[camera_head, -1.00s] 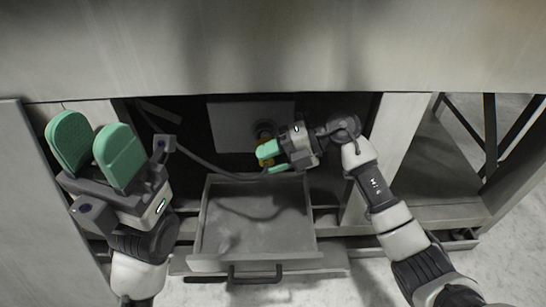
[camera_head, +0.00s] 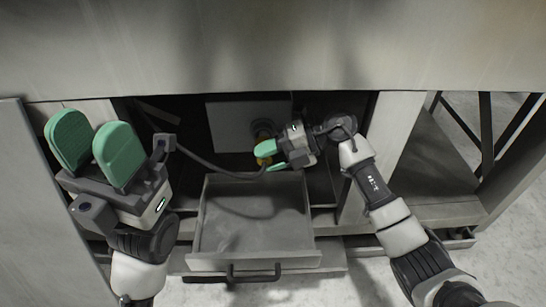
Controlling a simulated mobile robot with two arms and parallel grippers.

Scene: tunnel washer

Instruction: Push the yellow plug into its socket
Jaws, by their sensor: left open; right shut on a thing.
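The yellow plug (camera_head: 264,148) is small and partly hidden by my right gripper. It is in front of a grey panel (camera_head: 232,125) inside the dark recess. A dark cable (camera_head: 210,170) runs to it from the left. My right gripper (camera_head: 268,156) has its green fingers shut on the plug. The socket is largely hidden behind the plug and fingers; I cannot tell how far the plug is in. My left gripper (camera_head: 95,150) is open and empty, raised at the left with its green fingers apart.
An open grey drawer (camera_head: 205,225) with a dark handle (camera_head: 254,275) stands out below the plug. A wide metal surface (camera_head: 270,50) overhangs the recess. A pale upright post (camera_head: 395,140) stands right of it, and a side panel (camera_head: 45,220) at the left.

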